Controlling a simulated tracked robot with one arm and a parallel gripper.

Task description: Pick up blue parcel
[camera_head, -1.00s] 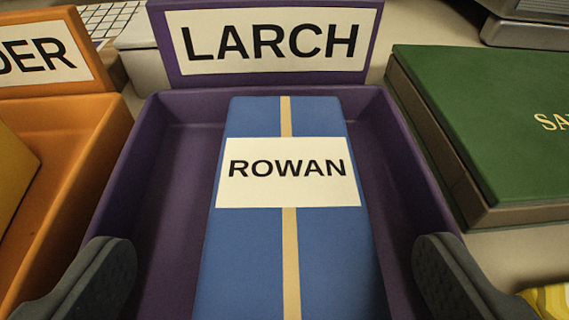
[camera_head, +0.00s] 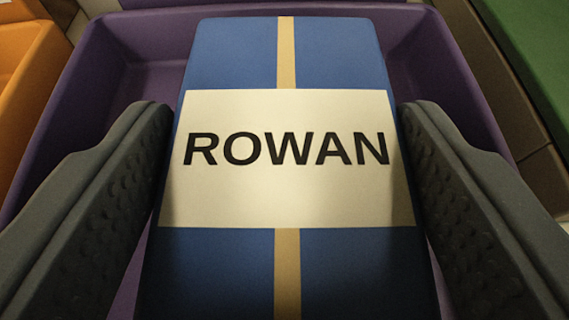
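The blue parcel (camera_head: 335,55) has a tan stripe down its middle and a white label reading ROWAN. It lies in the purple tray (camera_head: 85,85), and its near end runs out of the bottom of the picture. My gripper (camera_head: 283,125) is open, with one dark grey finger on each side of the parcel. The fingers reach down beside the label, very close to the parcel's sides. A thin strip of purple tray shows between the left finger and the parcel lower down. Whether the fingertips touch the sides is hard to tell.
An orange tray (camera_head: 28,75) stands to the left of the purple tray. A green-topped box (camera_head: 540,60) with brown sides stands to the right. The purple tray's walls rise close outside both fingers.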

